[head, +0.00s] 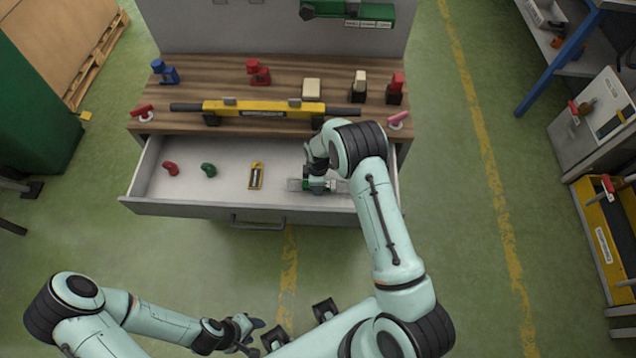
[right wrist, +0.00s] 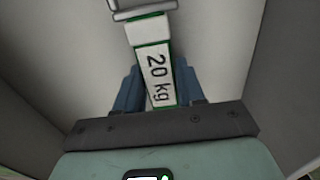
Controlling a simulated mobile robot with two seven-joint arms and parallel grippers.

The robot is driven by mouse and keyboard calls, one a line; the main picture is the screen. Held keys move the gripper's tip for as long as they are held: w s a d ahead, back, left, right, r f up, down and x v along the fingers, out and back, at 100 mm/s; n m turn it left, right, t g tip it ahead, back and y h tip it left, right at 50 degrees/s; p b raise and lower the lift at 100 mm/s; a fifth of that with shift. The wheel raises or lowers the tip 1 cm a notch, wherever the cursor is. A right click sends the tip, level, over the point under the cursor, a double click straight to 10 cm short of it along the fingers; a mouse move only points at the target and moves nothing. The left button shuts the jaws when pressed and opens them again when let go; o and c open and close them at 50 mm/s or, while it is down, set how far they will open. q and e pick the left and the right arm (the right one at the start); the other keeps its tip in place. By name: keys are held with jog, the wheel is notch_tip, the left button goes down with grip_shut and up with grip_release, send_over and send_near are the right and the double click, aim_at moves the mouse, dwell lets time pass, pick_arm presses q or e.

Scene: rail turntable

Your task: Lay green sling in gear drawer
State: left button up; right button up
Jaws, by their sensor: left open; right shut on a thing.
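The gear drawer (head: 165,208) is pulled open below the wooden worktop. My right gripper (head: 316,182) is inside its right part, shut on the green sling (head: 328,185). In the right wrist view the sling (right wrist: 155,75) is a pale strip with green edges marked "20 kg", between the blue fingers of my right gripper (right wrist: 157,92). A grey metal-like end lies beyond it. The forearm hides part of the sling in the head view, and I cannot tell whether it touches the drawer floor. My left gripper (head: 256,336) is open and empty, in front of the drawer.
In the drawer lie a red item (head: 171,169), a green item (head: 208,170) and a yellow item (head: 256,176). On the worktop (head: 200,72) a yellow beam (head: 262,109) lies among several small items.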

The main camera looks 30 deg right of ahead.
jog(key=o, duration=1.6)
jog(key=shift+o, duration=0.2)
pick_arm(q)
jog(key=shift+w+r+p, duration=0.55)
jog(key=shift+r+p, duration=0.05)
jog(key=shift+r, duration=0.15)
jog(key=shift+w+r+p, duration=0.55)
jog(key=shift+r, duration=0.2)
pick_arm(e)
jog(key=shift+r, duration=3.55)
notch_tip(320, 180, up, 2)
jog(key=shift+w+r+p, duration=0.1)
jog(key=shift+p, duration=0.25)
pick_arm(q)
jog(key=shift+t, duration=0.4)
jog(key=w+r+p, duration=0.1)
jog(key=w+r, duration=0.2)
jog(key=shift+p, duration=0.3)
pick_arm(e)
notch_tip(320, 180, up, 6)
jog(key=shift+f, duration=0.15)
